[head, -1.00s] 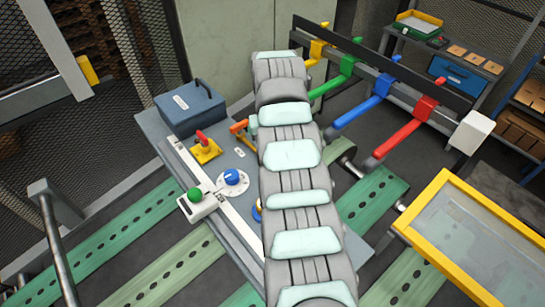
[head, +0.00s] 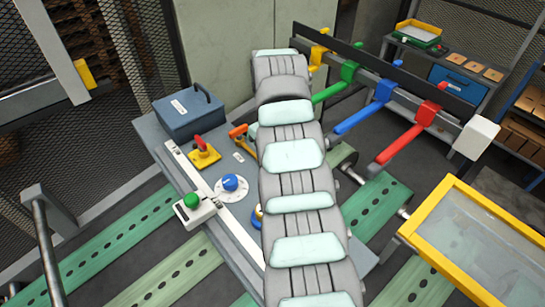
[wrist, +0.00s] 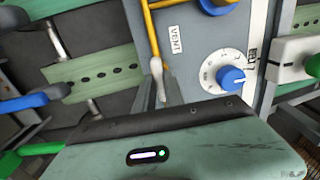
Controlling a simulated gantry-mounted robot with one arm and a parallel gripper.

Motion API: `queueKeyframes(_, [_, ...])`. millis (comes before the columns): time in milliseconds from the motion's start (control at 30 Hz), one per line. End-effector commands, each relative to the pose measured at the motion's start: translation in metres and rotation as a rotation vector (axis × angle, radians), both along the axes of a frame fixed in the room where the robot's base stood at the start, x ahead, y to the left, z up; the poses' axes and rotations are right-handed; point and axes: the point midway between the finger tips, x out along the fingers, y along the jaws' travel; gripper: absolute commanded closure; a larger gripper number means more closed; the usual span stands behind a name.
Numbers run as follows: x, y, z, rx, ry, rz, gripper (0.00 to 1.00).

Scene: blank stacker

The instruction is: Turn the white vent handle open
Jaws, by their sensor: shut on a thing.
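In the wrist view, my gripper (wrist: 165,92) is shut on the white vent handle (wrist: 157,72), at the end of a yellow pipe beside the panel. The VENT label (wrist: 175,38) is on the grey panel just right of the pipe. In the head view my arm hides the gripper and the handle.
A blue dial knob (head: 230,183) and a white box with a green button (head: 192,203) sit on the panel (head: 165,147), left of my arm. A red switch (head: 201,146) and a blue case (head: 188,112) stand farther back. Coloured levers (head: 405,135) and a yellow-framed guard (head: 425,210) are to the right.

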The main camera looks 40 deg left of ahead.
Motion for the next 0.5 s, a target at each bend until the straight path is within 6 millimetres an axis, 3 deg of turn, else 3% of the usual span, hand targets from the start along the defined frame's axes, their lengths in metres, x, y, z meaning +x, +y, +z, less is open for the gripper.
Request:
queueKeyframes(333, [-0.0003,0.0004,0.0006,0.0,0.0,0.004,1.0])
queueKeyframes(367, [-0.0004,0.0005,0.0006,0.0,0.0,0.004,0.85])
queueKeyframes(500, [-0.0003,0.0003,0.0004,0.0,0.0,0.004,0.73])
